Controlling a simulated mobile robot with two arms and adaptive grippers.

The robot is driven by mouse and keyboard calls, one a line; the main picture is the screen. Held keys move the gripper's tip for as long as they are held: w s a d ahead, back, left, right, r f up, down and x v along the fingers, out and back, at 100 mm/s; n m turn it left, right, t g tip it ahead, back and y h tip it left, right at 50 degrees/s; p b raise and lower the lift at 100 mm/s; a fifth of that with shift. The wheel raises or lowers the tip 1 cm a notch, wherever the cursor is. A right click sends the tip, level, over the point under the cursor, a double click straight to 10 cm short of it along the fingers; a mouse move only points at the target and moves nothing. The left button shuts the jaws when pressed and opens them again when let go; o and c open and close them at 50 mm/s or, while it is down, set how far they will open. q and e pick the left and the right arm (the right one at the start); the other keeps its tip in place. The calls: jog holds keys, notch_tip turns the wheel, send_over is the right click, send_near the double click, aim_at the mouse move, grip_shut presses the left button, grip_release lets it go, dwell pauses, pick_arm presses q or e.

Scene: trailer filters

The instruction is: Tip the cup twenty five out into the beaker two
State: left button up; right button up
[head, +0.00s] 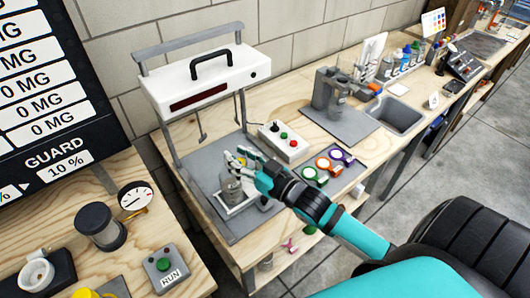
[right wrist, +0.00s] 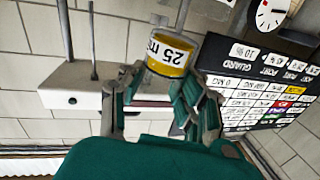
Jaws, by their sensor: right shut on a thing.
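My right gripper (head: 240,160) is shut on a small cup with a white label reading "25 m" and a yellow band. The cup (right wrist: 170,55) shows between the fingers (right wrist: 165,95) in the right wrist view. In the head view the fingers mostly hide it, and I cannot tell how far it is tilted. A clear glass beaker (head: 231,191) stands just below the fingers, on a white-framed plate (head: 240,208) under the white overhead unit. Its number cannot be read. My left gripper is not in view.
The white overhead unit (head: 204,82) stands on posts behind my gripper. A button box (head: 284,142) and a mat with coloured rings (head: 330,163) lie to the right. A dark cylinder (head: 100,226), a gauge (head: 138,198) and a RUN box (head: 165,268) are at the left.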

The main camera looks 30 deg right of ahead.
jog(key=shift+w+d+f+m+b, duration=0.25)
jog(key=shift+d+m+b, duration=0.7)
jog(key=shift+m, duration=0.1)
jog(key=shift+w+d+f+m+b, duration=0.3)
jog(key=shift+d+m+b, duration=0.6)
jog(key=shift+m, duration=0.2)
jog(key=shift+w+d+f+m+b, duration=0.25)
jog(key=shift+d+m+b, duration=0.7)
jog(key=shift+m, duration=0.1)
jog(key=shift+d+f, duration=0.1)
jog(key=shift+w+d+r+m+b, duration=0.15)
jog(key=shift+m+b, duration=0.15)
jog(key=shift+m, duration=0.2)
jog(key=shift+d+r+m+b, duration=0.15)
jog(key=shift+m+b, duration=0.15)
jog(key=shift+m, duration=0.2)
jog(key=shift+w+d+r+m+b, duration=0.1)
jog(key=shift+m+b, duration=0.15)
jog(key=shift+m, duration=0.6)
jog(key=shift+s+d+r+m+b, duration=0.1)
jog(key=shift+m+b, duration=0.2)
jog(key=shift+m, duration=0.5)
jog(key=shift+w+d+r+m+b, duration=0.1)
jog(key=shift+m+b, duration=0.15)
jog(key=shift+m, duration=0.6)
dwell(0.6)
jog(key=shift+d+m, duration=0.2)
jog(key=shift+m, duration=0.1)
dwell(0.3)
